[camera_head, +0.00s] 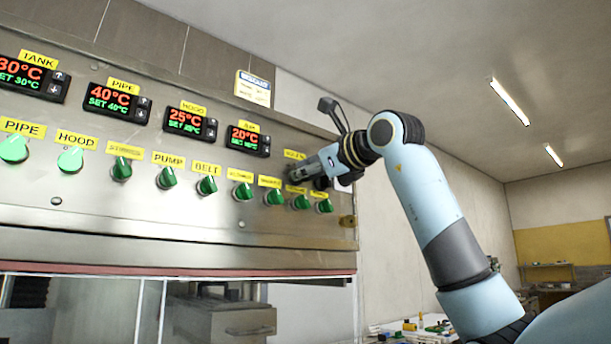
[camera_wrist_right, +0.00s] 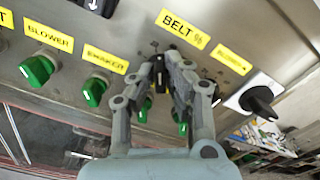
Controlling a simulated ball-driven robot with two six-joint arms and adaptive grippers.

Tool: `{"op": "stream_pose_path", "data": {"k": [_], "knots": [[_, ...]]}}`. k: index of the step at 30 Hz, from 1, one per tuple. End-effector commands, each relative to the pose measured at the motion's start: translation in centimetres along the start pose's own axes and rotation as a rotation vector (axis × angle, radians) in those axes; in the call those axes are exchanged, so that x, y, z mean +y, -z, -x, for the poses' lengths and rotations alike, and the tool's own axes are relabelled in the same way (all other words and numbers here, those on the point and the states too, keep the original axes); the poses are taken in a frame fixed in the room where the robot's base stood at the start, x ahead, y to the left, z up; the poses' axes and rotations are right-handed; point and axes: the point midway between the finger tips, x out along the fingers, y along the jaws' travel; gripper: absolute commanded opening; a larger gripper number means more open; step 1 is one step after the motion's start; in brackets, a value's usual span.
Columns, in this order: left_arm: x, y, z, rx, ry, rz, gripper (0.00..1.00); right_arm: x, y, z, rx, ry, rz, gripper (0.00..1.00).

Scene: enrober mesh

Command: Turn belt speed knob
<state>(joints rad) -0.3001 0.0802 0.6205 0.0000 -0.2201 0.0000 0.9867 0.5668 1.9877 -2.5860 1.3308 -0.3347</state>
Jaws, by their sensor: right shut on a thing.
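The belt speed knob (camera_wrist_right: 160,80) is a small dark knob on the steel panel, just below the yellow "BELT %" label (camera_wrist_right: 182,29) in the right wrist view. My right gripper (camera_wrist_right: 168,72) is shut on it, with one finger on each side. The fingers hide most of the knob, so its pointer cannot be read. In the head view my right gripper (camera_head: 297,172) reaches the panel's right end from the right, under a small yellow label (camera_head: 295,154). The knob itself is hidden there. My left gripper is not in view.
A row of green knobs runs below, including the "BELT" knob (camera_head: 207,186) and the "PUMP" knob (camera_head: 166,178). Temperature displays (camera_head: 188,122) sit above. A black rotary switch (camera_wrist_right: 257,98) is right of my gripper in the wrist view. Open room lies right of the panel.

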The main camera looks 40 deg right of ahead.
Motion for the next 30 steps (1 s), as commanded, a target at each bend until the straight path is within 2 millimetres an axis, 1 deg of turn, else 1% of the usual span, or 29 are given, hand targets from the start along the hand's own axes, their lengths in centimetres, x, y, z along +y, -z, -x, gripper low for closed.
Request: {"op": "stream_pose_path", "data": {"k": [30], "knots": [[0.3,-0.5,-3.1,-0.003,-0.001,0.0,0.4,-0.6,0.0,0.1,-0.011,0.003,-0.947,0.0]]}}
